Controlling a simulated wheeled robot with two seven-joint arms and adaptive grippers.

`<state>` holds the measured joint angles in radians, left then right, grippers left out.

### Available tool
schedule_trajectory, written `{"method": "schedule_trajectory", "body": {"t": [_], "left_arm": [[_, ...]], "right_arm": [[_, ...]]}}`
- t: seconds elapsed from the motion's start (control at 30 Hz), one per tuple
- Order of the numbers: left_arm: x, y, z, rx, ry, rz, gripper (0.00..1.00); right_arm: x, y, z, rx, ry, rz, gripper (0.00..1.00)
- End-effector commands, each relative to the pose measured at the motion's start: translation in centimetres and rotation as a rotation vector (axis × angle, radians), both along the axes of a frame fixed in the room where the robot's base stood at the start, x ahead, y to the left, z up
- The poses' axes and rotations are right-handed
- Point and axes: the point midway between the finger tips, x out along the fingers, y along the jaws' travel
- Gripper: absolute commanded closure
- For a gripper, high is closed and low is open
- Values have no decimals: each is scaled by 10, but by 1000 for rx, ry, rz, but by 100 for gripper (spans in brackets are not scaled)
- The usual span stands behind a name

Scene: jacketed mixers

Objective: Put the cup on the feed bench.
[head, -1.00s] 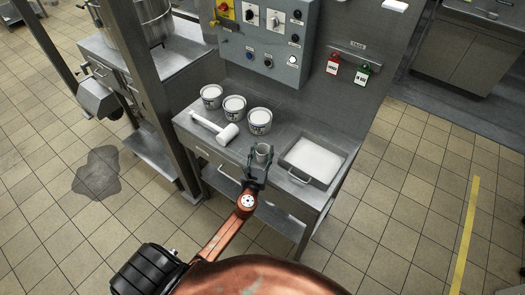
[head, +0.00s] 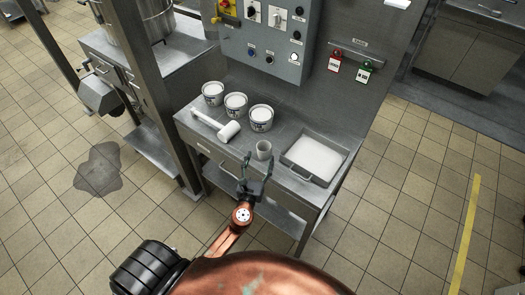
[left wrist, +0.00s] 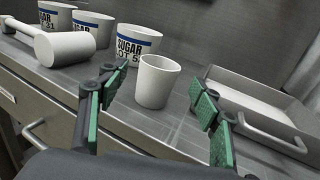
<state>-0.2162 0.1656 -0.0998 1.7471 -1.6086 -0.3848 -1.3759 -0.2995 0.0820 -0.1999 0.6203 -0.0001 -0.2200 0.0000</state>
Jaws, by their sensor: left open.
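A plain grey-white cup (head: 264,150) stands upright on the metal bench (head: 240,150), near its front edge. In the left wrist view the cup (left wrist: 157,81) stands beyond my fingers, apart from them. My left gripper (head: 257,168) is open and empty, just in front of the cup and the bench edge. Its green-padded fingers (left wrist: 157,115) are spread wide in the left wrist view. My right gripper is not in view.
Several sugar tubs (head: 236,105) stand behind the cup. A white mallet (head: 217,127) lies to its left. A metal tray (head: 315,160) with white contents is close on its right. A control panel (head: 268,40) rises behind. Bare bench surface around the cup is narrow.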

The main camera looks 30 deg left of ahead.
Motion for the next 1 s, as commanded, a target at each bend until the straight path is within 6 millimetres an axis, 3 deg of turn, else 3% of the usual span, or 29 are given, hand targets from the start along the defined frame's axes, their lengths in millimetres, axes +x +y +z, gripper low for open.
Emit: {"method": "schedule_trajectory", "body": {"t": [0.1,0.3,1.0], "left_arm": [[-23,-7,-2,-1,2,-1,41],[-45,-15,-1,0,1,0,41],[-51,-12,2,-29,-10,12,41]], "right_arm": [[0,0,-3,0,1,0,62],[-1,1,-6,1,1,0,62],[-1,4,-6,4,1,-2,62]]}}
